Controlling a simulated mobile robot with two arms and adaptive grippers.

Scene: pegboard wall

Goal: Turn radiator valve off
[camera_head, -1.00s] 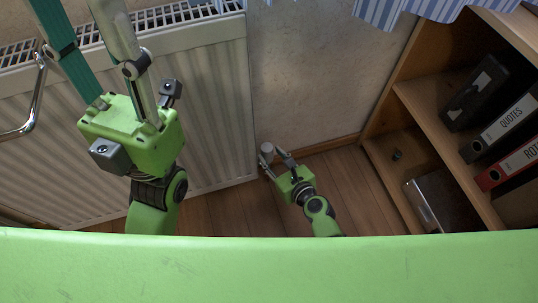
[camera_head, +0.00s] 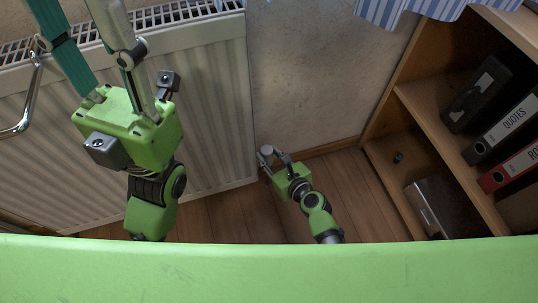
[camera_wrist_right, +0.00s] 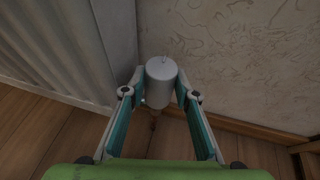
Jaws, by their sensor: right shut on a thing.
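The white radiator (camera_head: 205,110) stands against the wall at left. Its valve, a pale grey cylindrical knob (camera_wrist_right: 161,82), is at the radiator's lower right corner, near the floor. The knob also shows small in the head view (camera_head: 266,151). My right gripper (camera_wrist_right: 160,90) is shut on the knob, one finger on each side of it. In the head view my right gripper (camera_head: 274,157) reaches up to it from below. My left gripper (camera_head: 78,22) is in front of the radiator, fingers apart and empty; its fingertips run out past the top edge.
A wooden shelf (camera_head: 414,108) with several binders stands at right, with a metallic box (camera_head: 428,207) low in it. A blue striped cloth (camera_head: 400,10) hangs at the top. A chrome rail (camera_head: 30,105) is at far left. Wooden floor (camera_head: 345,190) between radiator and shelf is clear.

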